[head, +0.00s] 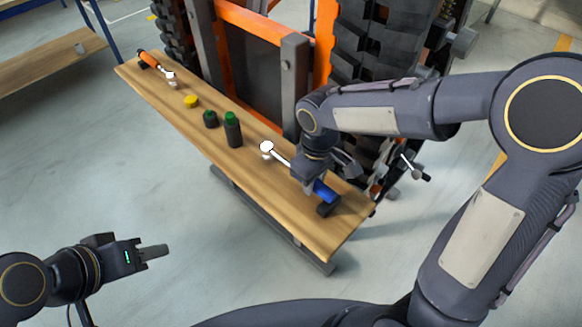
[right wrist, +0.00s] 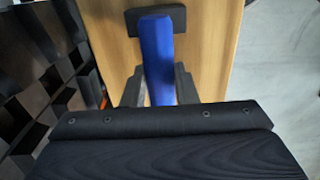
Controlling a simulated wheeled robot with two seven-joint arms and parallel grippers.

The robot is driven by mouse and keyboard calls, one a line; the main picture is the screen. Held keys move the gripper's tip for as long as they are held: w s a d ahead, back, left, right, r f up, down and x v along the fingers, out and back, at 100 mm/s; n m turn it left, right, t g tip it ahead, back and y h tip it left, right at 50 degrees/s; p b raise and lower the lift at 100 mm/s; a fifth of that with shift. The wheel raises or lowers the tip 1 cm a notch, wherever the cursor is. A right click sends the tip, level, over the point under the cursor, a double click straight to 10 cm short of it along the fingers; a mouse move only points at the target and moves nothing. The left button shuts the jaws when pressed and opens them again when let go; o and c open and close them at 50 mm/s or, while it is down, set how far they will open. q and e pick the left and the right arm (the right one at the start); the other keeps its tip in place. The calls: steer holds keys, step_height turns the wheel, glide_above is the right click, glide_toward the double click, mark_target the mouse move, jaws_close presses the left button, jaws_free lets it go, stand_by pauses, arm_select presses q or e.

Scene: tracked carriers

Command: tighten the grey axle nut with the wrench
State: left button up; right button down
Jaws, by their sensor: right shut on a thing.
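The handle's end is at a black block (right wrist: 156,21). My left gripper (head: 152,252) is over the floor at lower left, empty; its finger gap does not show. I cannot pick out the grey axle nut for sure; my right arm covers part of the vehicle.
The bench (head: 200,125) also carries an orange-handled tool (head: 152,62), a yellow cap (head: 191,102), and two dark green-topped containers (head: 233,130). An orange-framed tracked carrier (head: 322,35) stands just behind it. A black-ended bar (head: 413,168) sticks out near the track. The floor in front is clear.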

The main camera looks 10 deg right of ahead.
steer(key=shift+r+p, duration=2.6)
steer(key=shift+r, duration=0.7)
